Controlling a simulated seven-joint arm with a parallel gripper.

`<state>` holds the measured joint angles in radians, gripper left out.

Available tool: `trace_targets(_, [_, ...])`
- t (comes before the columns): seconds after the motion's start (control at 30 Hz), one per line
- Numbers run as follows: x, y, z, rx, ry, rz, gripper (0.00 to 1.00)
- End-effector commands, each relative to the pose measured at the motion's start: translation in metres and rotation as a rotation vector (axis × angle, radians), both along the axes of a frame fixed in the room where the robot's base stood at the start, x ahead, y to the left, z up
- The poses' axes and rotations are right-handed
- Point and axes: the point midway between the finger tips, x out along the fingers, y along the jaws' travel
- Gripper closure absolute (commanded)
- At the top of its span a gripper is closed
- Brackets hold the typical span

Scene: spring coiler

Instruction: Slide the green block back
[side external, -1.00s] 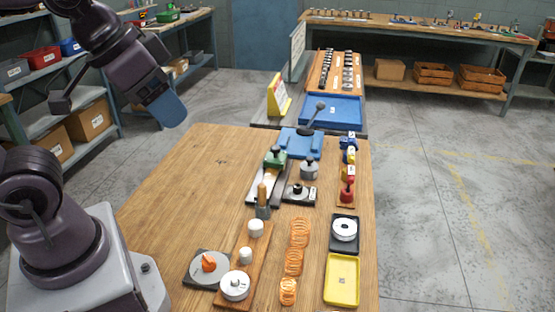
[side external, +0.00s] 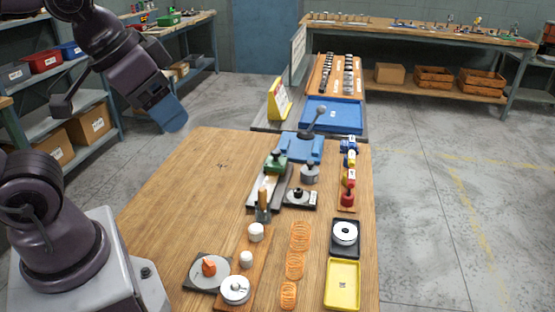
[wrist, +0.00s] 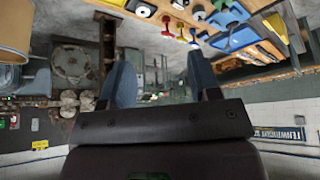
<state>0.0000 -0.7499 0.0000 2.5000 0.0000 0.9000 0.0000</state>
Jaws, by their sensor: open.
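The green block (side external: 276,163) has a dark knob on top. It sits on a grey metal rail (side external: 262,196) running lengthwise along the wooden table, towards the rail's far end. A wooden-handled tool (side external: 263,196) stands near the rail's near end. My gripper (side external: 170,114) is raised in the air left of the table, well apart from the block. In the wrist view, the two blue fingers of my gripper (wrist: 162,72) are spread with nothing between them. I cannot make out the green block in the wrist view.
A blue lever press (side external: 300,146) stands just behind the block. A grey weight (side external: 309,174) and a dark fixture (side external: 299,197) stand right of the rail. Orange springs (side external: 299,237) and a yellow tray (side external: 342,284) lie nearer. The table's left part (side external: 190,190) is clear.

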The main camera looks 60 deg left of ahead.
Motion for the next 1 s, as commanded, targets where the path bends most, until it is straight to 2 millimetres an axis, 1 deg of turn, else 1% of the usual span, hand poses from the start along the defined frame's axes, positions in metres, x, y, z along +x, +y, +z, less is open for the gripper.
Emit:
trace_targets(0.5, [0.000, 0.000, 0.000, 0.000, 0.000, 0.001, 0.43])
trace_targets(0.57, [0.000, 0.003, 0.000, 0.000, 0.002, 0.013, 0.43])
trace_targets(0.67, [0.003, 0.011, -0.012, 0.001, 0.063, 0.057, 0.43])
trace_targets(0.77, [0.015, 0.024, -0.025, 0.003, 0.152, 0.115, 0.43])
trace_targets(0.87, [0.038, 0.041, -0.037, -0.002, 0.232, 0.173, 0.43])
trace_targets(1.0, [0.078, 0.069, -0.057, -0.013, 0.302, 0.209, 0.43])
